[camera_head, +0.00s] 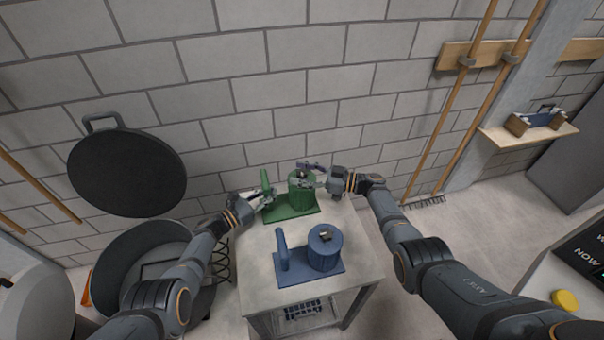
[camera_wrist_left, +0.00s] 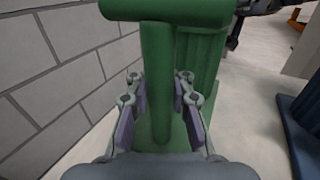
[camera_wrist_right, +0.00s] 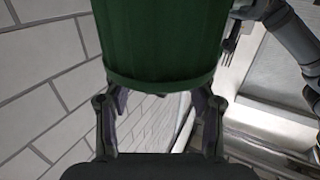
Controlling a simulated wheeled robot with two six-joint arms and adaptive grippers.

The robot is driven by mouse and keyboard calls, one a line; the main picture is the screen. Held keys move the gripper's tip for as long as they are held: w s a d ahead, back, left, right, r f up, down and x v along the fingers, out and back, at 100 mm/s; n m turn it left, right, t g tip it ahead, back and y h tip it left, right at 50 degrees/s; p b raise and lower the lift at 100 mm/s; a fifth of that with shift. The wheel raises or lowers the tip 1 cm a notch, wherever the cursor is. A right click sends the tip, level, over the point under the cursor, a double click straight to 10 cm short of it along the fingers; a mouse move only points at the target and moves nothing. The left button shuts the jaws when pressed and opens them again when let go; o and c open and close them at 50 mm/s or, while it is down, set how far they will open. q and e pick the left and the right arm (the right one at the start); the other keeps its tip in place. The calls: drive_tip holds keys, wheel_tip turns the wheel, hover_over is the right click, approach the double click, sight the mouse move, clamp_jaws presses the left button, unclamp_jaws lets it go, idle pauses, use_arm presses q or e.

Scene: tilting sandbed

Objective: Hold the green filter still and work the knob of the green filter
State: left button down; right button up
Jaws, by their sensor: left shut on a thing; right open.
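The green filter (camera_head: 302,196) stands at the back of the small table, a ribbed green cylinder on a flat green base with an upright handle post (camera_head: 265,182) at its left. My left gripper (camera_head: 264,200) is shut on that handle; in the left wrist view the handle (camera_wrist_left: 160,80) runs between the finger pads. My right gripper (camera_head: 310,178) is open at the top right of the cylinder. In the right wrist view the green cylinder (camera_wrist_right: 160,35) fills the upper middle, its edge near the open fingers. The knob on top is largely hidden by the right fingers.
A blue filter (camera_head: 325,250) with its own handle stands at the front of the table (camera_head: 355,262). A brick wall (camera_head: 300,90) rises close behind. A large black pan with its round lid (camera_head: 127,172) open stands at the left.

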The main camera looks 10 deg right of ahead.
drive_tip(key=v, duration=1.2)
drive_tip(key=shift+o, duration=0.2)
